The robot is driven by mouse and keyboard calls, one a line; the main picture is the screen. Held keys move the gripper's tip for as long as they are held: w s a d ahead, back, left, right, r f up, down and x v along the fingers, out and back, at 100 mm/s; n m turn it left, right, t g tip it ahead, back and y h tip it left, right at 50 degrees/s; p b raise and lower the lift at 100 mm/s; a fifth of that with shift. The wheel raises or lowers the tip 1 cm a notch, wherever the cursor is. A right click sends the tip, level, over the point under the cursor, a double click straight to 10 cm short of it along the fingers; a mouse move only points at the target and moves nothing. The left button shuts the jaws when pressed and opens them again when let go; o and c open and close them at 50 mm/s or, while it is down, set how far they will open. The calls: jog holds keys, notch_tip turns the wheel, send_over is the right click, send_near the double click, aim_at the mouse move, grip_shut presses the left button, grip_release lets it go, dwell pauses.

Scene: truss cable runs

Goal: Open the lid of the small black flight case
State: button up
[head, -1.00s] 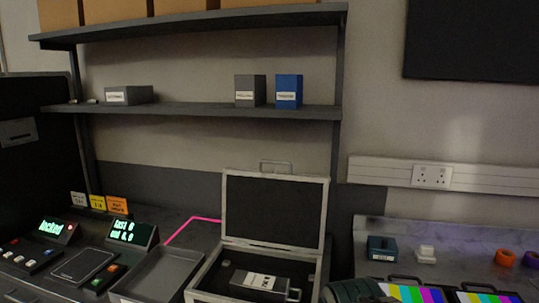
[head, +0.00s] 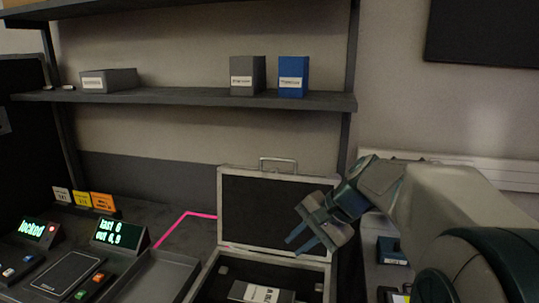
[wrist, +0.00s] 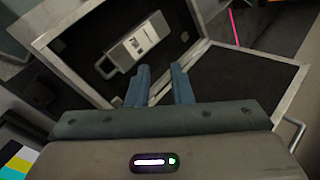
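The small black flight case (head: 205,277) stands on the bench with its lid (head: 258,205) raised about upright at the back. The lid has a dark lining, a silver frame and a handle on its top edge. A grey device with a white label (head: 258,293) lies in the dark-lined base, and it shows in the wrist view (wrist: 133,47). My gripper (head: 311,243) is in front of the right part of the lid, above the base. In the wrist view my gripper (wrist: 163,75) has its blue fingers apart, with nothing seen between them. I cannot tell whether it touches the lid.
A grey tray (head: 165,275) and lit displays (head: 118,233) are left of the case. A shelf (head: 190,101) with grey and blue boxes spans above. To the right, a dark teal box (head: 390,250) is partly behind my arm.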

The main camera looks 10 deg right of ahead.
jog(key=w+d+r+m+t+y, duration=0.2)
jog(key=w+d+r+m+y, duration=0.15)
jog(key=w+r, duration=0.3)
jog(key=m+t+y+p, duration=0.2)
jog(key=m+t, duration=0.1)
jog(key=t, duration=0.1)
send_near(287, 160)
jog(key=p+x, duration=0.2)
jog(key=x, duration=0.7)
jog(key=shift+r, duration=0.1)
grip_shut()
